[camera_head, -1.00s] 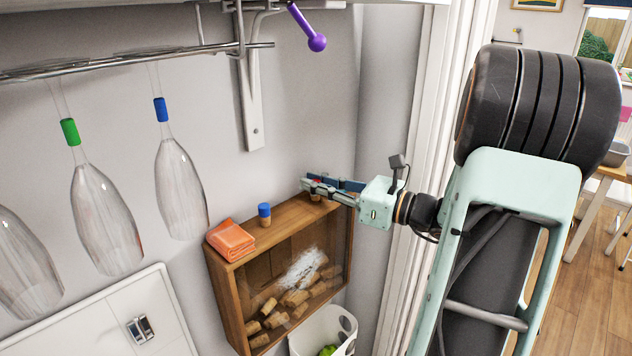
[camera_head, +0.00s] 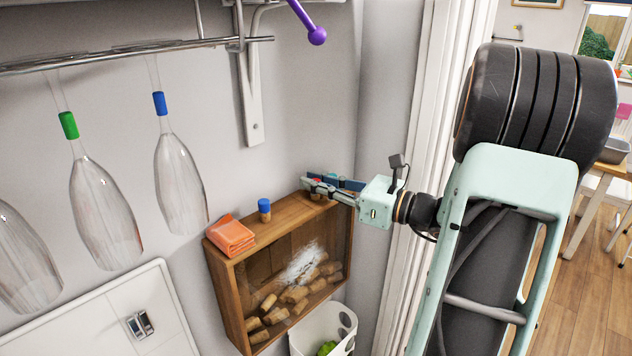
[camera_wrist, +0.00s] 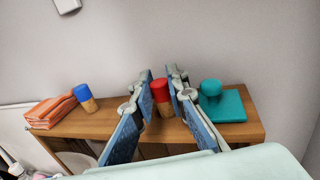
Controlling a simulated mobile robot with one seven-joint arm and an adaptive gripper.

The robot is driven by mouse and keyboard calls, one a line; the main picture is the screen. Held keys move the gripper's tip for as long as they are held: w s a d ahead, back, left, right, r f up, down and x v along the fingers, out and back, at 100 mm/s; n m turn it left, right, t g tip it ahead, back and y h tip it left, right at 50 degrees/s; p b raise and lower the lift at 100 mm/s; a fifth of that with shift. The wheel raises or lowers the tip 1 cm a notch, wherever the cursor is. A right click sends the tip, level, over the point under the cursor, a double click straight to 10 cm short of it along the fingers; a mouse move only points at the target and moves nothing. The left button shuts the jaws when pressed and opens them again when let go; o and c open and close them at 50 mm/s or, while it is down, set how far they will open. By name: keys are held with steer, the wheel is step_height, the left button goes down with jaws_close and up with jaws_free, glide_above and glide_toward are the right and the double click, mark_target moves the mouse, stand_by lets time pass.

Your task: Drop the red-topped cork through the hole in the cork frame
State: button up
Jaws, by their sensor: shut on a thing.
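The red-topped cork (camera_wrist: 161,98) stands upright between the fingers of my gripper (camera_wrist: 163,84) in the wrist view. My gripper is shut on it, at the top of the wooden cork frame. The cork (camera_head: 316,195) is mostly hidden by the fingers of my gripper (camera_head: 313,187) in the head view. The cork frame (camera_head: 285,213) is a wooden box with a clear front and several loose corks inside; its top also shows in the wrist view (camera_wrist: 125,124). I cannot make out the hole in its top.
A blue-topped cork (camera_head: 264,210) and folded orange cloths (camera_head: 231,236) are on the frame's left part. A teal-topped item (camera_wrist: 210,91) and a teal folded cloth (camera_wrist: 228,107) are right of my gripper. Glasses (camera_head: 181,187) hang at left. A white bin (camera_head: 325,330) stands below.

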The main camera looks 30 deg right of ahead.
steer(key=shift+f, duration=0.35)
stand_by(0.4)
steer(key=o, duration=0.7)
steer(key=shift+o, duration=0.2)
steer(key=shift+d, duration=0.1)
steer(key=v, duration=1.2)
